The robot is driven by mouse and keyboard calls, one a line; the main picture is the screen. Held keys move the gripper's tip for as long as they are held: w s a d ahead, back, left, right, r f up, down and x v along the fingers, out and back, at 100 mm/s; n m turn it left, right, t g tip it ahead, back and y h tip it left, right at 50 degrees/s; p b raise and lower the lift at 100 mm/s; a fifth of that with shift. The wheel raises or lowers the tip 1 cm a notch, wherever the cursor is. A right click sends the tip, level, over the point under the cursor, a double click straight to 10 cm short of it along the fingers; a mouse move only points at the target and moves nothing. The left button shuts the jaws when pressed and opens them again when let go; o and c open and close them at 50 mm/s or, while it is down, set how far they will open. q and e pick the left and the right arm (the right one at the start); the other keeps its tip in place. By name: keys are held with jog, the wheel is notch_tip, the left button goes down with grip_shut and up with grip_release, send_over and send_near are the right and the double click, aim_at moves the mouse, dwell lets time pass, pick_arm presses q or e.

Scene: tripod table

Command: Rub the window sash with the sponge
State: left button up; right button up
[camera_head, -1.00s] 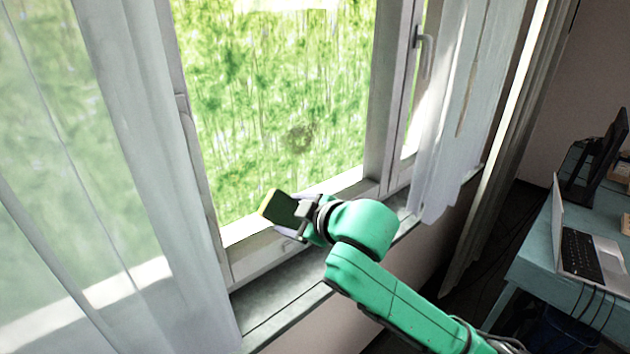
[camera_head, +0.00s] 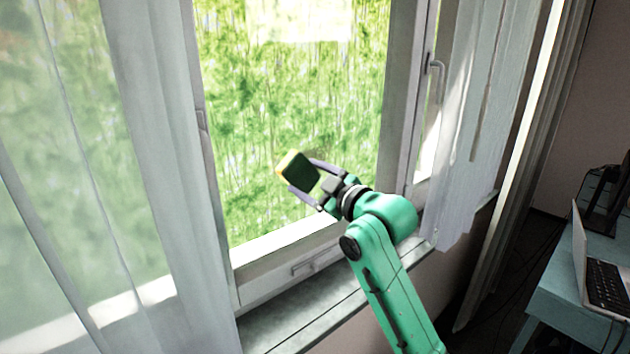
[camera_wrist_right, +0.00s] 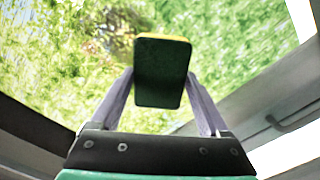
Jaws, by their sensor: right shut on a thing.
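My right gripper (camera_head: 307,182) is shut on a sponge (camera_head: 300,170), dark green with a yellow layer, and holds it up in front of the window glass. In the right wrist view the sponge (camera_wrist_right: 161,75) sits between the two fingers of the gripper (camera_wrist_right: 160,88). The window sash (camera_head: 398,90) is a pale frame around bright green glass. Whether the sponge touches the glass I cannot tell. A brownish patch (camera_wrist_right: 118,33) shows on the glass beside the sponge in the right wrist view. My left gripper is not in view.
Sheer curtains hang at the left (camera_head: 150,120) and right (camera_head: 475,120) of the window. A window handle (camera_head: 437,85) is on the right frame. The window sill (camera_head: 290,322) is bare. A teal desk (camera_head: 575,300) with a laptop (camera_head: 605,285) stands at the lower right.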

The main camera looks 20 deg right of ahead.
jog(key=shift+p+x, duration=0.4)
jog(key=shift+x, duration=0.5)
dwell(0.5)
